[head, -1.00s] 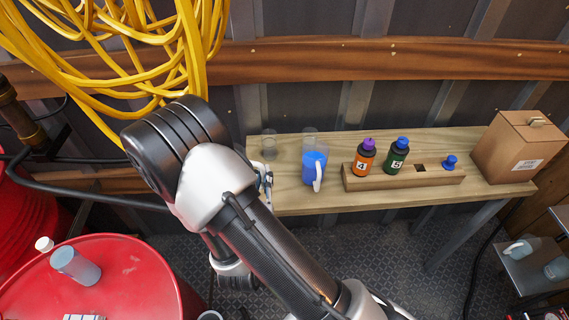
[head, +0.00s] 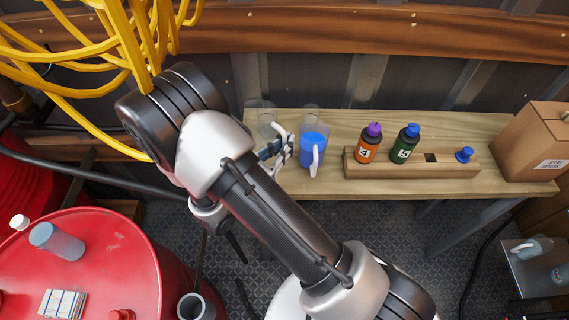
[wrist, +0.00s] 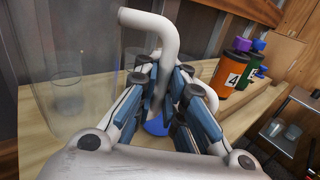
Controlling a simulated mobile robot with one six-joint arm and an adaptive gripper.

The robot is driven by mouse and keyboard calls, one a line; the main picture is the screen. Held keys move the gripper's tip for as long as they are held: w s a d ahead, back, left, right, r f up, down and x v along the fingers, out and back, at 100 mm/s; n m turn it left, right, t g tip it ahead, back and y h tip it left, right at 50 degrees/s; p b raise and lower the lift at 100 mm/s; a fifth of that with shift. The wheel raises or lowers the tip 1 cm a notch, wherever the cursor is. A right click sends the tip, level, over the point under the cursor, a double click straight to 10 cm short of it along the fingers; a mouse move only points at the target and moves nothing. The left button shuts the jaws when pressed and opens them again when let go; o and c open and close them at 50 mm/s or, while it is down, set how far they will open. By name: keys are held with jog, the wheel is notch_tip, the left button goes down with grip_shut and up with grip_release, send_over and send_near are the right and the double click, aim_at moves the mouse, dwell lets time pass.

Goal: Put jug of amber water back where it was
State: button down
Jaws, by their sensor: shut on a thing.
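My gripper (head: 277,148) is shut on the white handle of a clear jug. The handle (wrist: 152,28) rises between the fingers in the wrist view, and the jug's clear body (wrist: 45,50) is at the left. I see no amber colour in it. In the head view the clear body is hard to make out. I cannot tell whether it touches the bench. A jug of blue liquid (head: 312,152) stands upright just right of my gripper; its white handle (wrist: 208,97) shows beside the right finger.
The wooden bench (head: 350,190) also holds clear glasses at the back, an orange bottle (head: 367,150), a green bottle (head: 402,150) in a wooden rack, and a cardboard box (head: 535,140). A red drum (head: 110,255) with a grey cup (head: 55,240) stands at lower left.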

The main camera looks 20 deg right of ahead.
notch_tip(320, 180, down, 7)
jog(key=shift+w+f+b, duration=0.1)
jog(key=shift+f+b, duration=0.05)
jog(key=shift+b, duration=0.8)
jog(key=c, duration=2.2)
grip_release()
jog(key=shift+f, duration=0.2)
jog(key=o, duration=0.5)
jog(key=shift+r, duration=0.1)
jog(key=shift+r, duration=0.1)
